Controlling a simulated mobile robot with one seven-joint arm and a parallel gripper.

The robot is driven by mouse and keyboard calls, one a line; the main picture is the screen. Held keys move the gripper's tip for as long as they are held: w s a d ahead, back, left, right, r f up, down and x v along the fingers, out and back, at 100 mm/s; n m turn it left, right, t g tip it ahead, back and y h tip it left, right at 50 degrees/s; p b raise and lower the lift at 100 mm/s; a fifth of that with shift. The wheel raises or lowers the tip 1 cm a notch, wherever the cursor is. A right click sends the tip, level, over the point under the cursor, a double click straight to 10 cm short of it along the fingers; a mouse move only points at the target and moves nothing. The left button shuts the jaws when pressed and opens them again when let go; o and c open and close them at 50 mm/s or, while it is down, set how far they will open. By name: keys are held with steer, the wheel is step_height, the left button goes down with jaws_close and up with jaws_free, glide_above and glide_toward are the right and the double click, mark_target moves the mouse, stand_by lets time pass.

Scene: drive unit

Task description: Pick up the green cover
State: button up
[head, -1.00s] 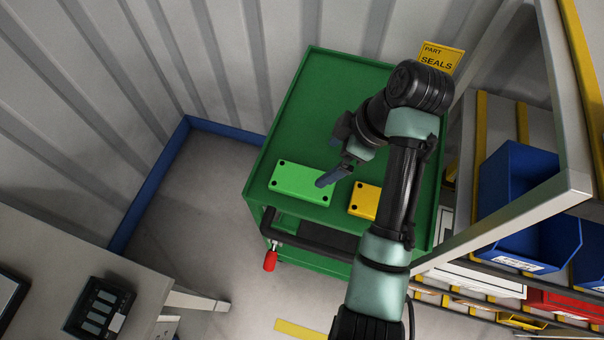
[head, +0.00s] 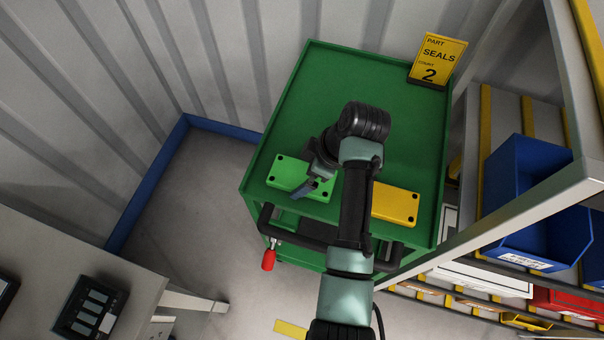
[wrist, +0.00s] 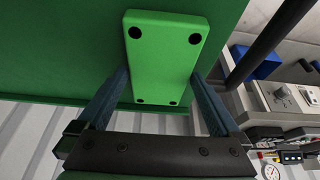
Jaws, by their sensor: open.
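The green cover (head: 287,172) is a bright green flat plate with dark holes at its corners. It lies on the green cart top (head: 345,75) near the front edge. My gripper (head: 308,190) is at the cover's right end in the head view, which hides part of that end. In the wrist view the cover (wrist: 162,55) extends ahead, its near end between the two blue fingers of my gripper (wrist: 160,100). The fingers are open, one on each side, with a gap visible at least on the right. Whether they are down at its height I cannot tell.
A yellow cover (head: 396,205) lies on the cart to the right of my arm. A yellow seals sign (head: 438,60) stands at the cart's back right corner. A shelf with a blue bin (head: 530,205) is at right. The cart's back and middle are clear.

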steer(key=c, duration=1.2)
